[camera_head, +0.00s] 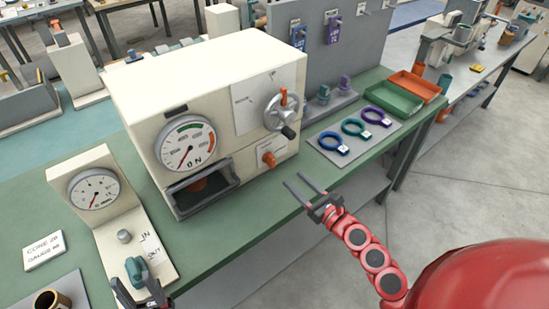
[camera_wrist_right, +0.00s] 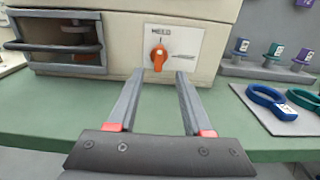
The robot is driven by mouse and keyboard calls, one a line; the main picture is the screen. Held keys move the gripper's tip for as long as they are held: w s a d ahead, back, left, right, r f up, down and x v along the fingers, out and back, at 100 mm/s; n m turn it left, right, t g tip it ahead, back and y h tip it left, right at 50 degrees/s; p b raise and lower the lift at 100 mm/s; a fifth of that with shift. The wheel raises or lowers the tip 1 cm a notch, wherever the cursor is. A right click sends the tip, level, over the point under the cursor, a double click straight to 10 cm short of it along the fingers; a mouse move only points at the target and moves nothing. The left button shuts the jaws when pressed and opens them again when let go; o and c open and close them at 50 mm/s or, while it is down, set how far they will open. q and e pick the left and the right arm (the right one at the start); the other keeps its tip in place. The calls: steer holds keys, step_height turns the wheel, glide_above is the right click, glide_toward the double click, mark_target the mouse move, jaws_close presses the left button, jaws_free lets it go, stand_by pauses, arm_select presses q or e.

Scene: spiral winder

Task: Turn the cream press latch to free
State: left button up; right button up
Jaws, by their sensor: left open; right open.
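The cream press (camera_head: 215,95) stands on the green bench. Its latch is an orange knob (camera_head: 268,158) on a white label plate at the lower right of the press front. In the right wrist view the orange knob (camera_wrist_right: 159,58) points roughly up and down, below lettering that looks like "HELD"; the lettering at its right is too small to read. My right gripper (camera_head: 304,190) is open and empty, in front of the knob and apart from it. My left gripper (camera_head: 140,290) is at the bottom left by a teal knob (camera_head: 137,269); what lies between its fingers is unclear.
A grey mat (camera_head: 333,158) with blue, teal and purple rings lies right of the press. Green (camera_head: 393,98) and orange (camera_head: 415,86) trays sit beyond it. A handwheel (camera_head: 286,112) juts out above the latch. A dial gauge stand (camera_head: 90,165) is at left.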

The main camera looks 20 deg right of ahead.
mark_target(274, 160)
steer(key=p+x, duration=0.2)
steer(key=x, duration=0.7)
steer(key=shift+w+p, duration=0.25)
steer(key=shift+p, duration=0.05)
steer(key=shift+w+a, duration=0.3)
steer(key=shift+w, duration=0.15)
jaws_close()
